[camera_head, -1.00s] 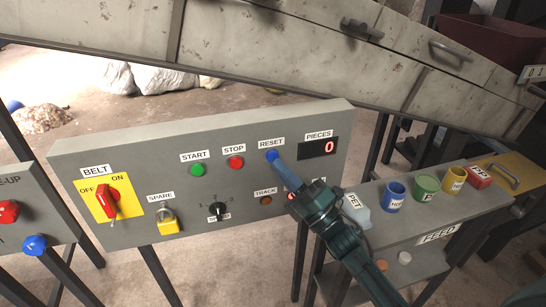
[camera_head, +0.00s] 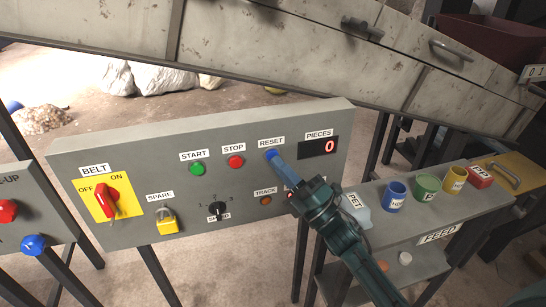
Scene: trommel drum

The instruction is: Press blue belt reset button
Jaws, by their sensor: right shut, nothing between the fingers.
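The blue reset button (camera_head: 270,154) sits under the RESET label on the grey control panel (camera_head: 130,150). My right gripper (camera_head: 276,162) is shut with nothing in it. Its blue-grey fingertips are at the button from the lower right and overlap it in the picture, so I cannot tell whether they press it. Part of the button is hidden behind the tips. My left gripper is not in view.
The green start button (camera_head: 197,169) and red stop button (camera_head: 235,162) are left of the reset button. The pieces display (camera_head: 318,147) reads 0. A red belt switch (camera_head: 109,201) is further left. The feed shelf (camera_head: 420,222) with containers stands right.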

